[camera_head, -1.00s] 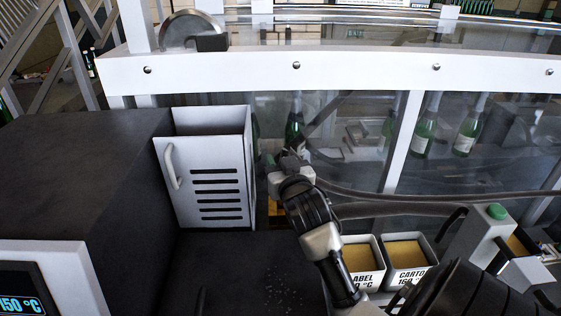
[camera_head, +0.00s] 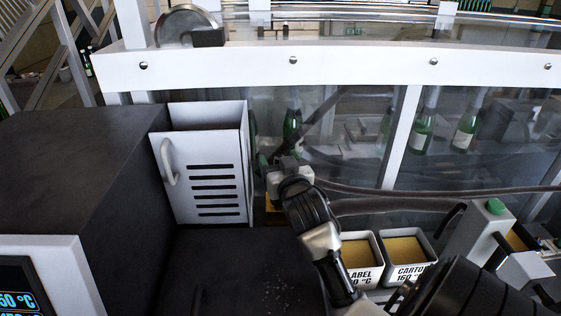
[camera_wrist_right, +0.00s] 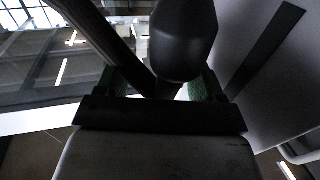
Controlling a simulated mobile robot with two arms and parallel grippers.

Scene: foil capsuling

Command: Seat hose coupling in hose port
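My right gripper (camera_head: 278,168) is beside the right side of the white slotted box, low in front of the glass. In the right wrist view, its fingers with green pads (camera_wrist_right: 160,88) stand on both sides of a dark rounded piece, which looks like the hose coupling (camera_wrist_right: 182,45), and appear shut on it. A dark hose (camera_wrist_right: 100,30) passes close by at the upper left. In the head view, dark hoses (camera_head: 430,193) run from near the gripper to the right. I cannot make out the hose port.
The white slotted box (camera_head: 207,170) with a handle stands close on the left, against a dark cabinet (camera_head: 75,165). Two labelled glue trays (camera_head: 381,262) sit to the right of my arm. A white post with a green button (camera_head: 495,208) stands farther right. Green bottles are behind the glass.

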